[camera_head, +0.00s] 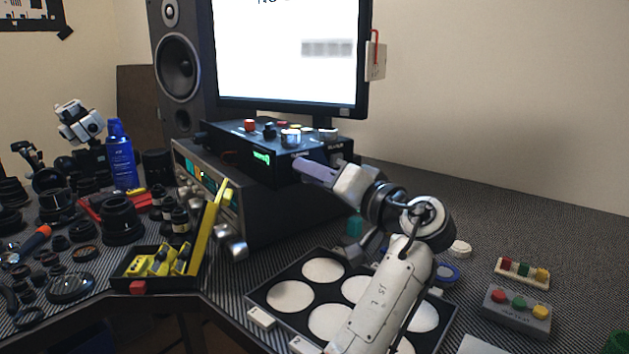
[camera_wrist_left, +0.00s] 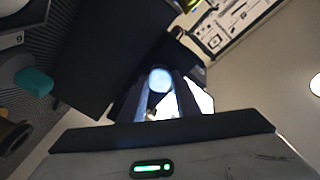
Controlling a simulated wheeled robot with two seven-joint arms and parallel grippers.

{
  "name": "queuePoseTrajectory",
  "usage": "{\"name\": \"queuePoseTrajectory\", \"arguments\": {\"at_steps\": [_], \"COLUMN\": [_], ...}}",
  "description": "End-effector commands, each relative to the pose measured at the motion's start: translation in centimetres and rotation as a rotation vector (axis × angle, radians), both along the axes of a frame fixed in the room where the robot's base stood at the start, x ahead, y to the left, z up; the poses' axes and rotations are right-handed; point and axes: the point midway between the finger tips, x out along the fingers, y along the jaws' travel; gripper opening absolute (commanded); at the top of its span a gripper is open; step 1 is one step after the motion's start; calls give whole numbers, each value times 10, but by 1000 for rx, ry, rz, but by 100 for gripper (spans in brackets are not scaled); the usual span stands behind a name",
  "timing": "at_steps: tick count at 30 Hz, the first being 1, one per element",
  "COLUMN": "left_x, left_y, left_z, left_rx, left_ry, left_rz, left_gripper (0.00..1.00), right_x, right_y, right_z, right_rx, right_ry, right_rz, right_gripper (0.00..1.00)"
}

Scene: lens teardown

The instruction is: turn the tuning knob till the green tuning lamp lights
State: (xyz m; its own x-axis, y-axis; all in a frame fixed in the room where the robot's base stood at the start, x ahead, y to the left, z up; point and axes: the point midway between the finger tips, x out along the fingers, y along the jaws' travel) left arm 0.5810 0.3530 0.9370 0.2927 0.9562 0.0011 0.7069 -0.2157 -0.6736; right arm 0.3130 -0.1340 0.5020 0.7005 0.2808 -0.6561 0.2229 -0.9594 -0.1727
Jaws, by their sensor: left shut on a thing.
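A black box with knobs on its top (camera_head: 240,138) stands below the monitor. A green lit readout (camera_head: 262,157) shows on its front; its text is too small to read. My left gripper (camera_head: 300,164) is at the front face of this box, right of the readout. It is shut on a knob there, which the fingers hide in the head view. In the left wrist view, a pale round knob end (camera_wrist_left: 160,79) shows between the dark fingers. I cannot make out a separate green tuning lamp. My right gripper is not in view.
A black tray with white round pads (camera_head: 262,292) lies under my left arm. A grey button box (camera_head: 517,310) is at right. The table's back right is clear.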

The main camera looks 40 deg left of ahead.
Motion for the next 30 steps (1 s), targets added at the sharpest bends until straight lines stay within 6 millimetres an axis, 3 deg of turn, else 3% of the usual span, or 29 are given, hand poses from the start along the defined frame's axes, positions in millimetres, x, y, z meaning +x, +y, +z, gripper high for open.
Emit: {"name": "queuePoseTrajectory", "arguments": {"at_steps": [15, 16, 19, 30], "left_x": [-1, -1, -1, -2], "left_y": [0, 0, 0, -5], "left_z": [-2, -2, -2, -1], "left_rx": [-11, -11, -11, -8], "left_ry": [-14, -14, -15, -15], "left_rz": [3, 3, 3, 3], "left_gripper": [7, 32, 48, 48], "right_x": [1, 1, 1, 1], "right_y": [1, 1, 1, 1], "right_z": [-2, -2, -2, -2], "right_rx": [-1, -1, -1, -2], "right_ry": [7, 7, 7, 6], "right_rz": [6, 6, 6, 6], "right_gripper": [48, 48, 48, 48]}}
